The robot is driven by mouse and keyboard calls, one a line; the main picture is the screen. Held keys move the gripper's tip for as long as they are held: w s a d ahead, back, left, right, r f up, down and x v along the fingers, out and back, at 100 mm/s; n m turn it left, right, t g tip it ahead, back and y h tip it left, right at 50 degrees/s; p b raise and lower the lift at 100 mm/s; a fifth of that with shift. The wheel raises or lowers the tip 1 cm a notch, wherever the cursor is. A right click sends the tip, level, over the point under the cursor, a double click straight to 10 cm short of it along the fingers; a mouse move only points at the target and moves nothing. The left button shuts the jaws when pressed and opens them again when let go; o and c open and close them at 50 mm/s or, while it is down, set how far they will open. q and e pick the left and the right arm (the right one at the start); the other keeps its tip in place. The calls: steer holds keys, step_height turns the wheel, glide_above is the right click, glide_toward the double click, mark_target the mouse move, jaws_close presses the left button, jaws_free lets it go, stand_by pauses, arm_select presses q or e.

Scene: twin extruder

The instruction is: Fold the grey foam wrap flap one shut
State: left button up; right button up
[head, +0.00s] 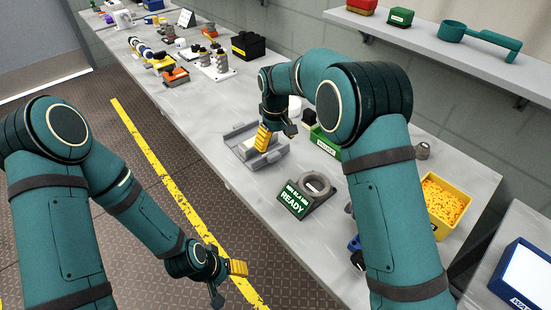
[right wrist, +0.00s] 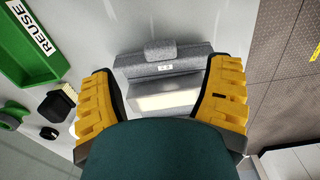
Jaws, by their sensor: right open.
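The grey foam wrap (head: 278,157) lies open on the long bench in the head view, with a pale block (head: 249,144) in its middle. In the right wrist view the wrap (right wrist: 165,72) shows a raised grey flap with a small white label (right wrist: 165,67), and the pale block (right wrist: 163,97) is below it. Which flap is flap one I cannot tell. My right gripper (head: 277,136) is open above the wrap, its yellow fingers at either side of it in the right wrist view (right wrist: 165,85). My left gripper (head: 228,282) is open and empty over the floor.
A sign reading READY (head: 293,200) with a grey ring stands near the wrap. A green REUSE bin (right wrist: 28,45) is beside it. A yellow bin of orange pieces (head: 446,200) is at the right. Machine parts (head: 212,63) stand farther along the bench.

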mark_target(276, 156)
step_height(276, 156, down, 7)
steer(key=shift+f+b, duration=0.15)
steer(key=shift+b, duration=0.35)
steer(key=c, duration=1.3)
